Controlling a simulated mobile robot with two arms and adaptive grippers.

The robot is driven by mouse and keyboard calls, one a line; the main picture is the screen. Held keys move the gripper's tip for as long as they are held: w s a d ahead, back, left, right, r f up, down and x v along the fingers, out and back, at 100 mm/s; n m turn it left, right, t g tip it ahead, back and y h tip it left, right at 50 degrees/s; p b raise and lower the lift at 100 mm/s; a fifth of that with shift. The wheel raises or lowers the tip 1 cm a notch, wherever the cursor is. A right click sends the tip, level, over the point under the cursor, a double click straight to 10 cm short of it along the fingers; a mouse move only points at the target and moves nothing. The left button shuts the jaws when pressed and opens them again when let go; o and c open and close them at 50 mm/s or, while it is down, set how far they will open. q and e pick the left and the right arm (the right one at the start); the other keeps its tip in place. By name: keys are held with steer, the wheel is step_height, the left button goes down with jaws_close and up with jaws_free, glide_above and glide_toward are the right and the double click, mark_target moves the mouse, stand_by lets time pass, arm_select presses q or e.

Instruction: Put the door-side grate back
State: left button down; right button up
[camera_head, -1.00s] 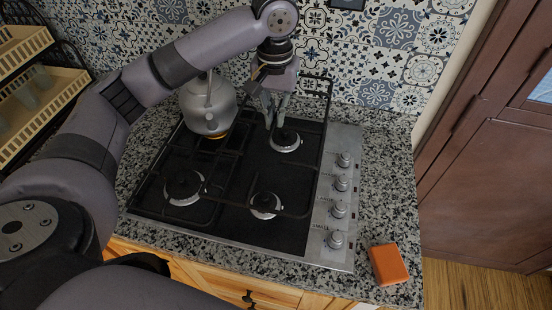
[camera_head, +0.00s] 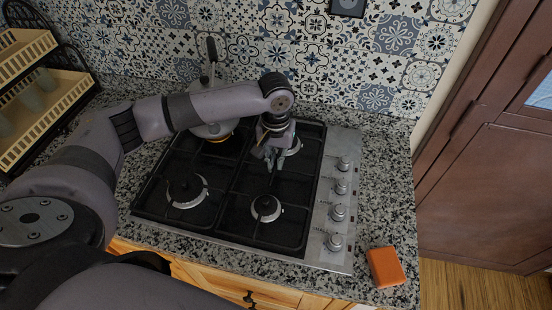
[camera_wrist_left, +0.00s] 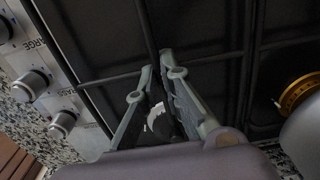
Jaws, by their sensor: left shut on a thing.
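The door-side grate (camera_head: 312,190) is a black bar frame over the right half of the hob (camera_head: 328,250). It looks flat and lined up with the left grate (camera_head: 160,185); whether it is fully seated I cannot tell. My left gripper (camera_head: 269,160) points down at its middle, shut on one of its bars. In the left wrist view, the fingers (camera_wrist_left: 157,70) close around a black bar (camera_wrist_left: 149,25) of the grate. My arm and gripper hide part of the grate and the rear right burner (camera_head: 292,147). My right gripper is not in view.
A kettle (camera_head: 213,128) stands on the rear left burner, close behind my left forearm. Several knobs (camera_head: 339,187) line the hob's right side. An orange block (camera_head: 386,267) lies on the granite counter near the front right. A rack (camera_head: 45,110) stands at the left.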

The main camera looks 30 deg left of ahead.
arm_select(q)
steer(key=shift+w+d, duration=0.1)
steer(key=c, duration=2.1)
jaws_free()
steer(key=shift+f, duration=0.1)
steer(key=shift+c, duration=0.2)
steer(key=o, duration=0.4)
steer(key=shift+r, duration=0.5)
step_height(320, 180, up, 11)
steer(key=shift+r+b, duration=0.1)
steer(key=shift+b, duration=1)
